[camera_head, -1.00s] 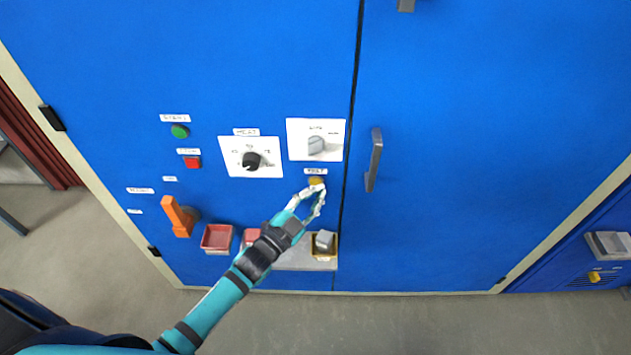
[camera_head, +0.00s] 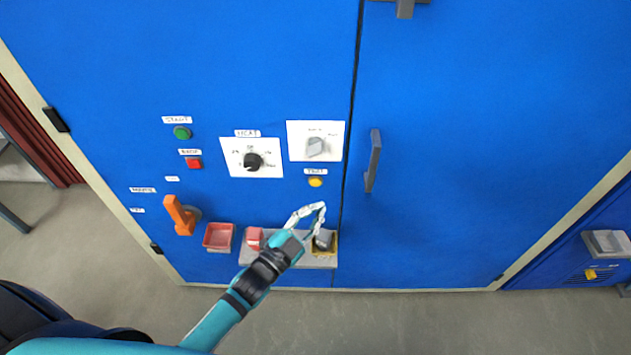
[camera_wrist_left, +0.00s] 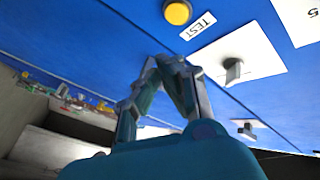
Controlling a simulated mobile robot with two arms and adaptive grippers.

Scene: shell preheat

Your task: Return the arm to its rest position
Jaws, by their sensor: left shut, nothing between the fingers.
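My left arm (camera_head: 237,301) is teal and reaches up from the lower left in the head view. Its gripper (camera_head: 321,206) is shut and empty, below the yellow TEST button (camera_head: 315,182) and apart from it. In the left wrist view the fingertips (camera_wrist_left: 168,62) meet at a point, with the yellow button (camera_wrist_left: 177,12) above them. The gripper hides part of the ledge below the panel. My right gripper is not in view.
The blue cabinet (camera_head: 480,120) carries a green button (camera_head: 181,132), a red button (camera_head: 193,163), a black knob (camera_head: 253,161), a grey knob (camera_head: 315,147) and an orange lever (camera_head: 178,215). A grey door handle (camera_head: 374,160) juts out right of the gripper. A grey shelf (camera_head: 318,262) holds small blocks. Floor is clear in front.

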